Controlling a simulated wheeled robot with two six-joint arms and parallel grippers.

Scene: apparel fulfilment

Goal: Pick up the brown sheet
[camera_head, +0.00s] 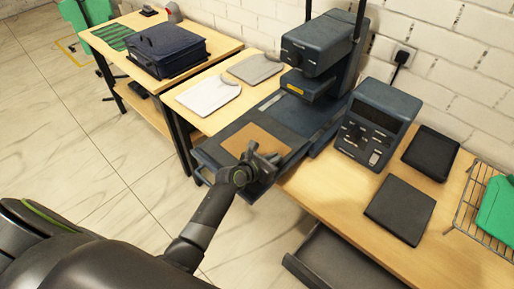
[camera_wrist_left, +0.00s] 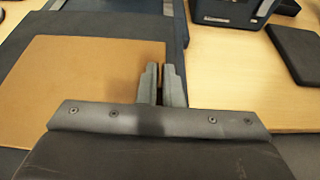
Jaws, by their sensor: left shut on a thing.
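The brown sheet (camera_head: 246,141) lies flat on the dark plate (camera_head: 228,131) of the press machine, at the table's front edge. It also shows in the left wrist view (camera_wrist_left: 85,85), filling the left half. My left gripper (camera_head: 258,160) is over the sheet's near right corner. In the left wrist view its fingers (camera_wrist_left: 162,88) are close together at the sheet's right edge and shut on it. The exact grip is partly hidden between the fingers. My right gripper is not in view.
The press machine (camera_head: 314,52) stands behind the plate. A control box (camera_head: 375,122) and dark flat pads (camera_head: 400,209) are to the right. Folded white (camera_head: 208,95) and grey (camera_head: 256,68) shirts lie at left. An open drawer (camera_head: 335,262) juts out below the table.

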